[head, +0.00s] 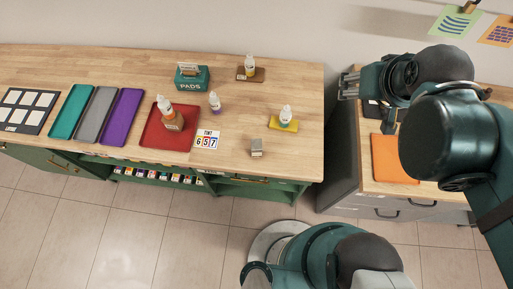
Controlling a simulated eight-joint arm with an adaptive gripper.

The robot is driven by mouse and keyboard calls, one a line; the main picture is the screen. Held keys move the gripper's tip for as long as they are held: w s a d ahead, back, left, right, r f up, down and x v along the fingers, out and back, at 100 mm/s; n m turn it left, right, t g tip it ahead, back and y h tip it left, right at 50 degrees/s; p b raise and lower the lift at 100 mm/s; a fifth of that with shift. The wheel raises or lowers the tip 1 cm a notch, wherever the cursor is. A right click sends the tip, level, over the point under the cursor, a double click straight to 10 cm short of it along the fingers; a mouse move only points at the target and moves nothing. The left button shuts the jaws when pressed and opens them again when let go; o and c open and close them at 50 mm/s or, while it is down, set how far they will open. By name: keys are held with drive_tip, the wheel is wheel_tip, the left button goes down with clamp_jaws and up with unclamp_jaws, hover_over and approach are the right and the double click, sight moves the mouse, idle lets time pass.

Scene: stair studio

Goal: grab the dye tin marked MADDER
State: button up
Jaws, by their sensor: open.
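I cannot read the word MADDER on anything in the head view. A green box marked PADS (192,77) stands at the back of the long wooden worktop. White-capped bottles stand on it: an orange-brown one (173,121) on a red tray, a small one with purple (214,102), one (249,66) on a brown tray and one (286,116) on a yellow tray. My gripper (347,84) is open and appears empty, above the gap between the worktop and the grey cabinet at the right. My arm hides part of that cabinet's top.
Teal, grey and purple trays (122,116) lie at the left beside a dark swatch board (27,110). A number card (207,140) and a small grey block (256,147) lie near the front edge. Small coloured containers (157,175) line a shelf below. An orange sheet (391,158) lies on the cabinet.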

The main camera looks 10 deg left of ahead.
drive_tip(key=w+a+f+n+g+b, duration=0.2)
drive_tip(key=a+f+n+g+b, duration=0.1)
drive_tip(key=a+f+n, duration=0.4)
drive_tip(key=n+g+h+b, duration=0.35)
drive_tip(key=n+b, duration=0.45)
drive_tip(key=n, duration=0.4)
approach(253, 144)
drive_tip(key=shift+t+h, duration=0.25)
drive_tip(key=shift+h, duration=0.2)
drive_tip(key=x, duration=0.5)
drive_tip(key=shift+w, duration=0.1)
drive_tip(key=shift+s+a+f, duration=0.35)
drive_tip(key=shift+f, duration=0.15)
drive_tip(key=shift+b+x, duration=0.4)
drive_tip(key=shift+x, duration=0.95)
drive_tip(key=shift+d, duration=0.1)
